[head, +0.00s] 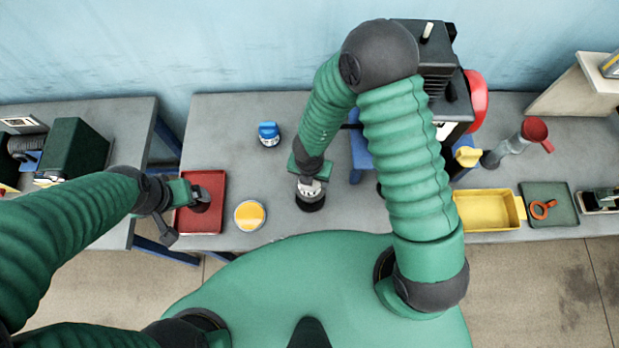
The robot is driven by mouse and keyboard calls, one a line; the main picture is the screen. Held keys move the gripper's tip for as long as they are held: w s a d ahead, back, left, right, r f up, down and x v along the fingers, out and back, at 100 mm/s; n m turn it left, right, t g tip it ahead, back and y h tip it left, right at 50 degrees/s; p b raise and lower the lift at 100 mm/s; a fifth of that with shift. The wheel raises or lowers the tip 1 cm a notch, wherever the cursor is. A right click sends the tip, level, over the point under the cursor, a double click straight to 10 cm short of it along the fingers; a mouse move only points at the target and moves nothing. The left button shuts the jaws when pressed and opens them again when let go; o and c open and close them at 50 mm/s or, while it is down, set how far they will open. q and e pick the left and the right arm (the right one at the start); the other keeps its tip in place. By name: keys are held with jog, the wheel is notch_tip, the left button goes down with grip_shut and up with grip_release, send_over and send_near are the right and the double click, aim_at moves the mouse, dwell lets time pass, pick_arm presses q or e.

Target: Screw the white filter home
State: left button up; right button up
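My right gripper (309,182) points down over the middle of the table. Directly below it is a small whitish piece (316,189), perhaps the white filter, above a dark round part (311,203). The gripper hides most of this piece. I cannot tell whether its fingers are closed on the piece, or how the piece sits on the dark part. My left gripper (201,196) is over the red tray (204,219) at the left. A dark shape shows at its fingers, and whether they are open or shut is unclear.
A blue-and-white container (269,134) and a white-rimmed yellow disc (249,215) stand on the table. A dark machine (437,70) stands behind my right arm.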

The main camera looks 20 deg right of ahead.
jog(key=shift+m, duration=0.3)
jog(key=o, duration=1.3)
jog(key=shift+w, duration=0.1)
jog(key=o, duration=0.3)
jog(key=shift+r, duration=0.1)
notch_tip(320, 180, up, 6)
jog(key=p, duration=0.6)
